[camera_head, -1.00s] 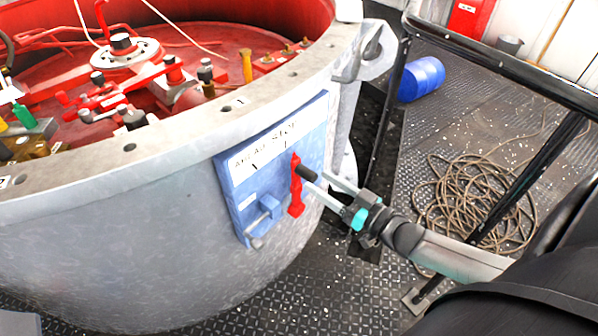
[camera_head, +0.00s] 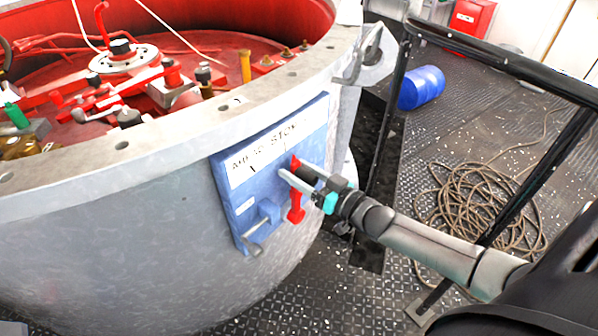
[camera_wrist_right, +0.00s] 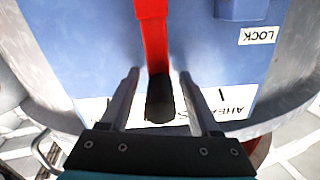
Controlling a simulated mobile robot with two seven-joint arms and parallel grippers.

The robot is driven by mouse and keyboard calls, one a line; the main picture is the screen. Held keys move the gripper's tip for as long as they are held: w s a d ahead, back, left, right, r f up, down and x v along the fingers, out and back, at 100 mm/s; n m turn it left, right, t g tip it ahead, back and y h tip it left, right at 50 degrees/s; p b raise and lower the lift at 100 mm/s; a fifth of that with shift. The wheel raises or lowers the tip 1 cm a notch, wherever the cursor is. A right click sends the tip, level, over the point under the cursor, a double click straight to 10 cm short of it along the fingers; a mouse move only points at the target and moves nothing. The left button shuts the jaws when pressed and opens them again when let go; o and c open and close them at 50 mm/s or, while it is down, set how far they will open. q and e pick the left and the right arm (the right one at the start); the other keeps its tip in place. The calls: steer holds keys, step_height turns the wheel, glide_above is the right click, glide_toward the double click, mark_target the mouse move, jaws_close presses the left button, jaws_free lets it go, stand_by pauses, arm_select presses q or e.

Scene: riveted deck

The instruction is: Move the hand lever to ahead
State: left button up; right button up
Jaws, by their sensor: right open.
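The hand lever (camera_head: 295,214) is a red bar on a blue panel (camera_head: 236,205) fixed to the grey drum wall. It stands roughly upright at the STOP mark, with AHEAD to its left in the head view. Its black grip (camera_wrist_right: 160,100) sticks out from the upper end. My right gripper (camera_head: 290,168) is open at the grip. In the right wrist view its fingers (camera_wrist_right: 158,73) lie one on each side of the grip and red bar, with gaps showing. The left gripper is not in view.
A blue lock block with a metal pin (camera_head: 264,217) sits on the panel left of the lever. The drum's flanged rim (camera_head: 150,135) is above. A black rail (camera_head: 500,65), a coiled rope (camera_head: 465,205) and a blue barrel (camera_head: 422,88) are to the right.

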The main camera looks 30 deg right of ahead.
jaws_close()
stand_by(0.4)
stand_by(0.9)
